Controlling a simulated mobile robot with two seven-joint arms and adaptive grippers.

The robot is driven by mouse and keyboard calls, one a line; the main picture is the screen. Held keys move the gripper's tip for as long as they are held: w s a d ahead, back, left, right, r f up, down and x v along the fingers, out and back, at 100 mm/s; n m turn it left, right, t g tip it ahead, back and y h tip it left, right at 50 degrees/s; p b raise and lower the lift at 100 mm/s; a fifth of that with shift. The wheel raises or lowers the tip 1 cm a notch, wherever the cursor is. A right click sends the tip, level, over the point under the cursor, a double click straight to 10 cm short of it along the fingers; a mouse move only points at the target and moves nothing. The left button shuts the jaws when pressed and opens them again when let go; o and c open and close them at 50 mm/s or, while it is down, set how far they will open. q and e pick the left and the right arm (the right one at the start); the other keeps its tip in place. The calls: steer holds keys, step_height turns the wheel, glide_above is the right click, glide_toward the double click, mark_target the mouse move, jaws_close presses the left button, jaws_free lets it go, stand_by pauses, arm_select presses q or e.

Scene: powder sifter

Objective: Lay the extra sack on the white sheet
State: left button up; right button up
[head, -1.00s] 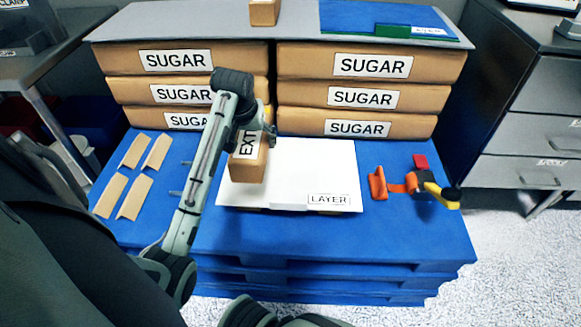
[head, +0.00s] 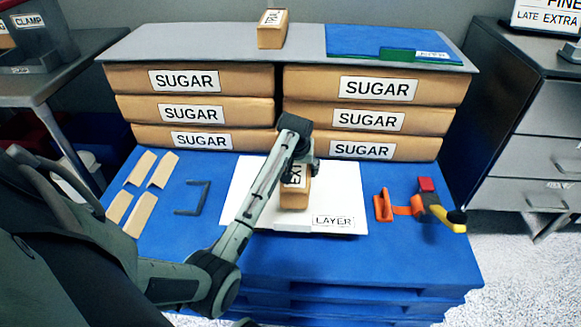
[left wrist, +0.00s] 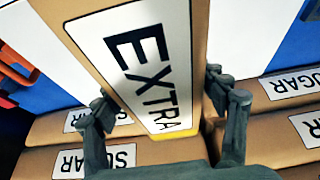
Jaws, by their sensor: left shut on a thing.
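The extra sack (head: 295,198), a small brown block with a white EXTRA label, is held by my left gripper (head: 302,168). In the left wrist view, the sack (left wrist: 183,50) lies between the two fingers (left wrist: 165,105). The white sheet (head: 250,190), with a LAYER label on its front edge, lies on the blue pallet in front of the sugar sacks. The sack is over the sheet's middle; I cannot tell whether it touches. My left arm hides part of the sheet. My right gripper is not in view.
Stacked SUGAR sacks (head: 378,88) stand close behind the sheet under a grey board (head: 180,45). A similar small sack (head: 270,34) sits on that board. An orange strap tool (head: 402,209) lies right of the sheet; cardboard corner pieces (head: 140,168) and a dark bracket (head: 194,210) lie left.

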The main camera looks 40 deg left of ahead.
arm_select(q)
steer(key=shift+f, duration=1.55)
steer(key=shift+f, duration=0.1)
steer(key=o, duration=1.9)
steer(key=shift+f, duration=0.15)
steer(key=shift+c, duration=0.2)
steer(key=v, duration=1.2)
steer(key=shift+r, duration=0.25)
